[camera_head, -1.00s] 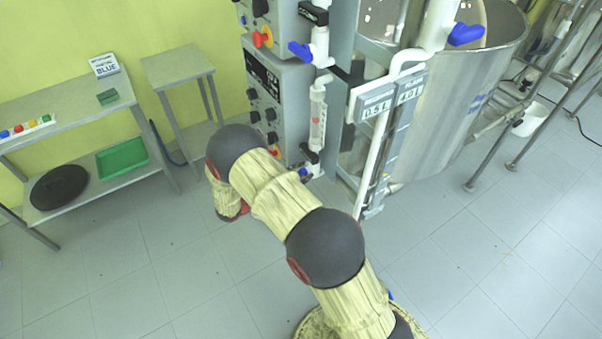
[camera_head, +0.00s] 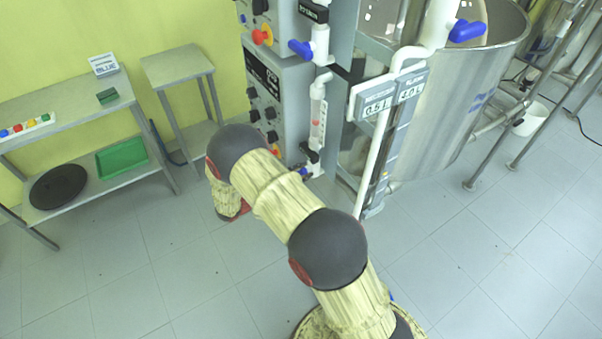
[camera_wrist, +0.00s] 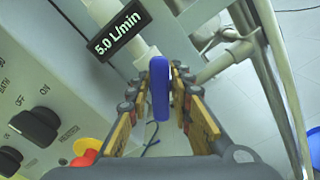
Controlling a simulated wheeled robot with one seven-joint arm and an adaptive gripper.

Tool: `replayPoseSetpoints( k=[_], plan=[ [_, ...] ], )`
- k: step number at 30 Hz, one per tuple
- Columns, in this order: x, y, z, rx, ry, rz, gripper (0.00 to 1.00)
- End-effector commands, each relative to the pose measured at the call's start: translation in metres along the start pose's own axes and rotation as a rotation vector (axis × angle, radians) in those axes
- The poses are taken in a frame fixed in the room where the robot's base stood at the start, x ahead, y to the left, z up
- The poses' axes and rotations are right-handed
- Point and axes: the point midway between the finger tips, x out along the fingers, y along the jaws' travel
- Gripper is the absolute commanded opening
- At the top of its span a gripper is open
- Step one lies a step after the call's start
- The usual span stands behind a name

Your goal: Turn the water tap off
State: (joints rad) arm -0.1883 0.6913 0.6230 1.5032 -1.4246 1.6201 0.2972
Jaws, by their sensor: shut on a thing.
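In the wrist view a blue tap handle (camera_wrist: 159,96) stands between the two fingers of my gripper (camera_wrist: 160,76), which are shut on it. The handle looks narrow and upright in that picture, in front of white piping (camera_wrist: 149,57). A black label reading 5.0 L/min (camera_wrist: 118,32) is just above and left of it. In the head view only a small bit of the blue handle (camera_head: 303,172) shows below the clear flow tube (camera_head: 317,122). My gripper is hidden there behind my arm.
A grey control panel (camera_wrist: 60,95) with black knobs and a red-and-yellow knob (camera_wrist: 85,158) is close on the left. Other blue tap handles (camera_head: 300,49) (camera_head: 467,31) sit higher. A steel vessel (camera_head: 440,115) stands right; a shelf table (camera_head: 70,105) stands left.

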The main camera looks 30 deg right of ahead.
Motion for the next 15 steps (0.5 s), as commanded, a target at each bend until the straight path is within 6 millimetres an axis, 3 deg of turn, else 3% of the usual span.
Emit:
replayPoseSetpoints(
  k=[15],
  plan=[
    [0.0,-0.0047,-0.0035,0.466,0.002,-0.001,0.0]
  ],
)
